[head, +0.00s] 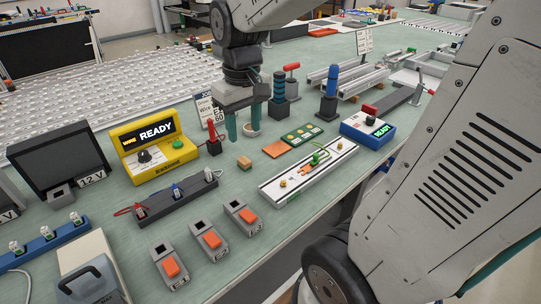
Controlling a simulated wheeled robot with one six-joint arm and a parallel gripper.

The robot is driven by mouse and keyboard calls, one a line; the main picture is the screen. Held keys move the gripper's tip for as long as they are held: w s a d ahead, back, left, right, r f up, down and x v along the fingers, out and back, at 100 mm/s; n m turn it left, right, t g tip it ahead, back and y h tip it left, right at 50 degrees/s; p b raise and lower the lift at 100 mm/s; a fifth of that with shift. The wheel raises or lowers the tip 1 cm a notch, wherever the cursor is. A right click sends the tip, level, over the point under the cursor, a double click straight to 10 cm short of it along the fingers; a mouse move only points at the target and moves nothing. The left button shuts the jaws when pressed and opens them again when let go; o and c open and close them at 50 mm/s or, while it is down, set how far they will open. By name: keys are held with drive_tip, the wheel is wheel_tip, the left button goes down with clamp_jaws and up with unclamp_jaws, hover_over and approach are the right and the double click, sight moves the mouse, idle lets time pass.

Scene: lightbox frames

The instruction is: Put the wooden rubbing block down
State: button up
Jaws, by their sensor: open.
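A small wooden block (244,162), which looks like the rubbing block, lies on the green bench top (215,178) near the middle of the view. My gripper (243,131) points down just behind the block, with its two teal fingers apart. A small pale, round-edged thing (251,131) shows by the right finger; I cannot tell what it is or whether the finger touches it. The block lies in front of the fingers and appears apart from them.
A yellow READY tester (157,148) and a red-handled tool (213,137) stand left of my gripper. An orange pad (275,149) and a white rail fixture (308,173) lie to the right. Grey boxes with orange switches (208,237) stand in front.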

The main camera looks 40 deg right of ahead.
drive_tip(key=s+a+r, duration=0.1)
drive_tip(key=s+a, duration=0.1)
drive_tip(key=s, duration=0.5)
drive_tip(key=s+a, duration=0.2)
drive_tip(key=s, duration=0.5)
drive_tip(key=shift+s+a+r+t, duration=0.3)
drive_tip(key=shift+s+r, duration=0.05)
drive_tip(key=shift+s, duration=0.05)
drive_tip(key=shift+o, duration=0.5)
